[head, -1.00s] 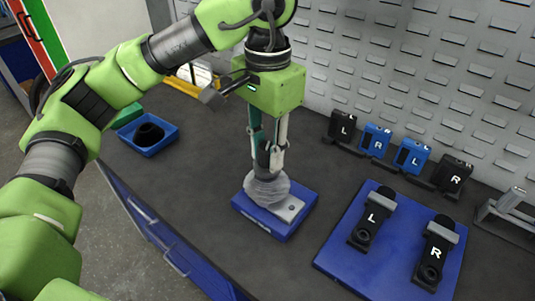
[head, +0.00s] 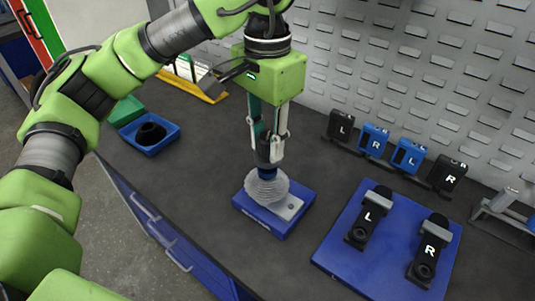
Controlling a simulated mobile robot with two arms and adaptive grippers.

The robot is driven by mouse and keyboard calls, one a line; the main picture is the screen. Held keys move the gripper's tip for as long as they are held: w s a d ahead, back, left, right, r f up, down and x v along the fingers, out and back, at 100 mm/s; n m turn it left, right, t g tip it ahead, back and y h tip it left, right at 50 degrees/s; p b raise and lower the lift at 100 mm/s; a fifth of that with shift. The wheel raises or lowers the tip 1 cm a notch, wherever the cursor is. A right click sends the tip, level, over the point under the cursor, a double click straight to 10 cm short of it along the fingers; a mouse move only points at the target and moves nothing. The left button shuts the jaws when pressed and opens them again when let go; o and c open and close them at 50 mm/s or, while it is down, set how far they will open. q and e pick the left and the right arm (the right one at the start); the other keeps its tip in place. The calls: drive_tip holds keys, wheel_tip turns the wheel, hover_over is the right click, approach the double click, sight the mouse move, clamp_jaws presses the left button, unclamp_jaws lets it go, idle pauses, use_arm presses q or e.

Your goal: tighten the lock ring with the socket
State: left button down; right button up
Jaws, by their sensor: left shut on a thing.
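My left gripper (head: 268,150) points straight down and is shut on a dark socket (head: 268,152). A dark blue lower end shows under the fingertips. It stands over the middle of a grey ribbed sprocket stack (head: 266,190). I cannot tell whether the socket touches the stack or sits just above it. The lock ring is too small or hidden to make out. The stack sits on a blue block (head: 262,217) with a grey plate (head: 290,207) on its right side. My right gripper is not in view.
A blue tray (head: 167,143) with a black round part (head: 150,134) stands at the left. Black and blue L and R boxes (head: 374,140) line the perforated wall. A blue board (head: 345,255) with two black L and R pieces lies at the right. A grey stand (head: 497,205) is far right.

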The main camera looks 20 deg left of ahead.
use_arm(q)
drive_tip(key=shift+r, duration=0.5)
drive_tip(key=shift+r+p, duration=0.5)
drive_tip(key=shift+p, duration=0.2)
drive_tip(key=shift+r+p, duration=0.95)
drive_tip(key=shift+r, duration=0.25)
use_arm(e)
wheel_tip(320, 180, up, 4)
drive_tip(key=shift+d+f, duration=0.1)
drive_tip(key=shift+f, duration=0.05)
use_arm(q)
drive_tip(key=shift+f, duration=0.1)
